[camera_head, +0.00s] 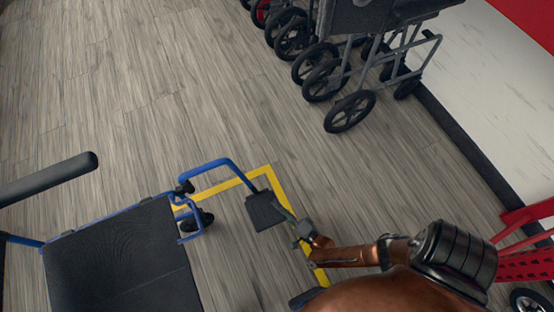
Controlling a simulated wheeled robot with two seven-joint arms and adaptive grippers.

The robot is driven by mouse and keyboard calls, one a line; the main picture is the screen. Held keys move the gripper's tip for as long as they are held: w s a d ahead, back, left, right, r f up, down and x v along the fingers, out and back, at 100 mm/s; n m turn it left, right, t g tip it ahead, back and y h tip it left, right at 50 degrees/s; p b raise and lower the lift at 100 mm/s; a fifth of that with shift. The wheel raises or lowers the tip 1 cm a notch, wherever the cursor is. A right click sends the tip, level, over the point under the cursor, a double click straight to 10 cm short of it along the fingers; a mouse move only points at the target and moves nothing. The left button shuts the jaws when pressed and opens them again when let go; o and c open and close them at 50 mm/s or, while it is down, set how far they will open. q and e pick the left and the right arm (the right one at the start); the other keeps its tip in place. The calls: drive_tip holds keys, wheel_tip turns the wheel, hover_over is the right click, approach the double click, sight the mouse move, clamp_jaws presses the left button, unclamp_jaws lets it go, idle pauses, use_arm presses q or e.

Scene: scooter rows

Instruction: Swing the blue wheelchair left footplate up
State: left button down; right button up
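The blue wheelchair (125,262) is at the lower left, with a black seat and blue frame tubes. A blue hanger tube (207,163) reaches right from its front corner and bends down to a small black footplate (262,212). The footplate looks roughly flat, out over the floor; I cannot tell which side's plate it is. My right gripper (288,217) comes in from the lower right on a copper arm. Its fingertips are at the footplate's right edge, close to or touching it. Whether the fingers are open or shut is unclear. My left gripper is out of view.
A yellow floor line (230,184) runs beneath the footplate. A row of dark wheelchairs (345,75) stands at the top. A white wall (500,85) with a dark skirting and a red frame (525,262) bound the right side. The wooden floor (130,95) at upper left is clear.

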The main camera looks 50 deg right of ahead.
clamp_jaws()
idle(0.3)
idle(0.4)
